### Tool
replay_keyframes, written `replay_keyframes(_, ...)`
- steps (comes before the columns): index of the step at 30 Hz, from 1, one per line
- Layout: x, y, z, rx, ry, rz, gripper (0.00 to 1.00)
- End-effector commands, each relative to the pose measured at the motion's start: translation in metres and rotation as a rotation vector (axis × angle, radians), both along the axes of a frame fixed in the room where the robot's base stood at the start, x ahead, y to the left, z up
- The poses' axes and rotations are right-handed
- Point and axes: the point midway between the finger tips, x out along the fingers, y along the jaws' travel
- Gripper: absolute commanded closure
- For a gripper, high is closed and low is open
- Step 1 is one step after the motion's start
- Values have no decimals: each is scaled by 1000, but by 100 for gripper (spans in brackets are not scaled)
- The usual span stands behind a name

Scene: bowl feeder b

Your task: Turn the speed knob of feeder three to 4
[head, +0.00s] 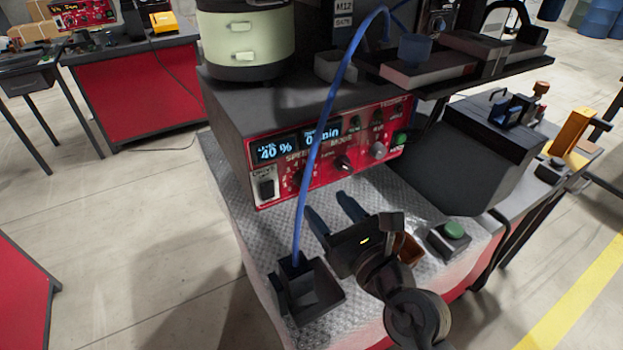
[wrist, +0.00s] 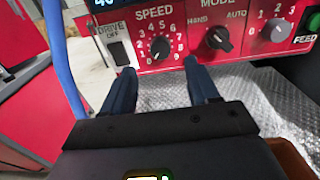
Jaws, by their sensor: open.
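The red control panel (head: 330,165) carries the black speed knob (head: 298,180), partly shaded in the head view. In the wrist view the speed knob (wrist: 160,47) sits under the word SPEED, inside a ring of white numbers; its exact setting is too small to read. My gripper (head: 328,205) is open and empty in front of the panel. In the wrist view my gripper (wrist: 158,68) has its two blue fingers apart, one on each side below the speed knob, with the tips seeming short of it. The feeder's number is not readable.
Right of it are the black mode knob (wrist: 219,38), a grey knob (wrist: 277,31) and a green feed button (wrist: 314,22). A drive switch (wrist: 119,52) is at left. A blue cable (head: 317,150) hangs before the panel into a black holder (head: 325,285). A green-button box (head: 450,238) stands right.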

Motion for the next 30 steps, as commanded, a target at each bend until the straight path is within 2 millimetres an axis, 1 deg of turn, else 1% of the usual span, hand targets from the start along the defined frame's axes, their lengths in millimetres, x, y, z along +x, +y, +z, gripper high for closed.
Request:
replay_keyframes(9, 38, 26, 0, 3, 1, 0, 40)
replay_keyframes(15, 55, 37, -1, 3, 2, 0, 40)
replay_keyframes(19, 59, 40, 0, 2, 2, 0, 40)
replay_keyframes(26, 59, 40, -1, 3, 2, 0, 40)
replay_keyframes(30, 59, 40, -1, 3, 2, 0, 52)
